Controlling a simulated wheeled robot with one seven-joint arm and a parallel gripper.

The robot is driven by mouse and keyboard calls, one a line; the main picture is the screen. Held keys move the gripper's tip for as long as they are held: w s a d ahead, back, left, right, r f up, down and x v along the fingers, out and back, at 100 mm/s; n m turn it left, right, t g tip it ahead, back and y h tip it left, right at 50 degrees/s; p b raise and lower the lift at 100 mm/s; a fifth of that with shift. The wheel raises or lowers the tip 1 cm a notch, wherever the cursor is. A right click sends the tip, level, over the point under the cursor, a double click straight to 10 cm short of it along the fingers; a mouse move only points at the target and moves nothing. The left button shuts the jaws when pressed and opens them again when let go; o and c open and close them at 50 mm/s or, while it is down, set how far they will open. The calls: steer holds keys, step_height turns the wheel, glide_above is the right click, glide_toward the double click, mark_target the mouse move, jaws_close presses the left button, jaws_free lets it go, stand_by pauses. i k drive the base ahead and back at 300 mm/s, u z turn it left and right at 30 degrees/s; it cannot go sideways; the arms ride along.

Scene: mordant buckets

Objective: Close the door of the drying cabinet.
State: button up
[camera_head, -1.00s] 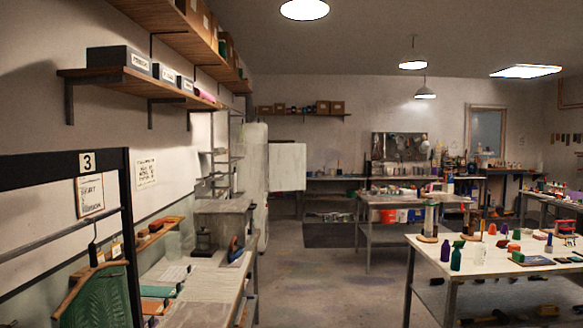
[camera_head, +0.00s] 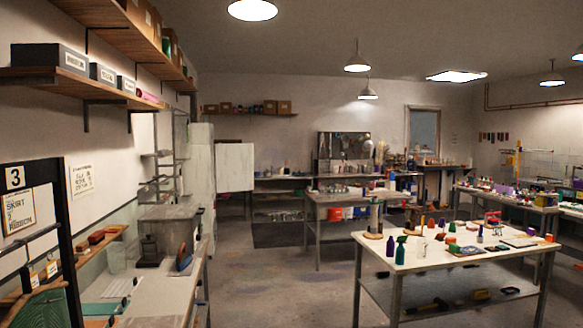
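A tall pale cabinet (camera_head: 200,165), which looks like the drying cabinet, stands along the left wall, beyond the worktop. A whitish flat panel (camera_head: 235,167) juts out to the right at its far side and looks like its door standing open. The cabinet's inside and the door's hinge and handle cannot be made out. My gripper is not in view.
A worktop (camera_head: 165,285) with an iron runs along the left, near a black rack (camera_head: 62,250). A white-topped table (camera_head: 455,262) with bottles stands at right. Another table (camera_head: 345,198) stands farther back. Open grey floor (camera_head: 270,285) lies between them towards the cabinet.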

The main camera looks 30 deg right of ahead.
mark_target(234, 162)
steer(key=z, duration=0.85)
steer(key=i, duration=11.2)
